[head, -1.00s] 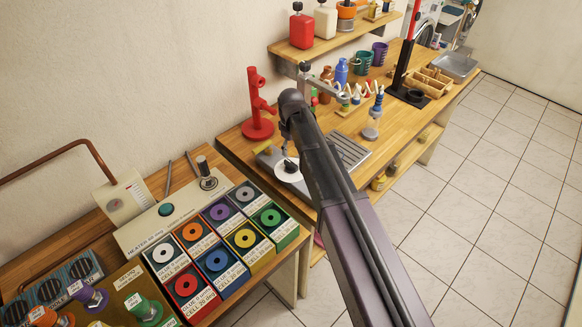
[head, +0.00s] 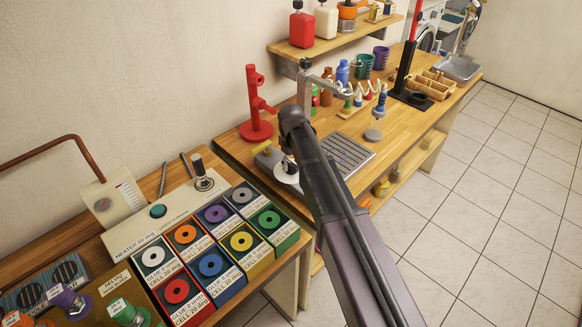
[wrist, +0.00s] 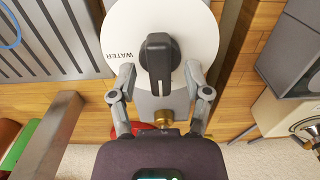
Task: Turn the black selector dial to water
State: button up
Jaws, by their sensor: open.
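The black selector dial (wrist: 158,62) is a raised bar knob standing on a white round plate (wrist: 190,25). The word WATER (wrist: 119,56) is printed upside down on the plate's left side in the wrist view. The knob's long axis runs nearly up and down there, not towards the word. My gripper (wrist: 160,74) is open, with one finger on each side of the knob's lower part and gaps on both sides. A brass fitting lies below the knob, between the fingers. In the head view the white plate (head: 285,175) is small and partly covered by my arm.
A ridged metal drain tray (head: 345,153) lies beside the plate. A red stand (head: 256,105) rises behind it on the wooden bench. Coloured glue cells (head: 240,242) fill the near bench at left. Open tiled floor (head: 480,220) lies to the right.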

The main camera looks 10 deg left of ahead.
jog(key=shift+f, duration=0.25)
grip_shut()
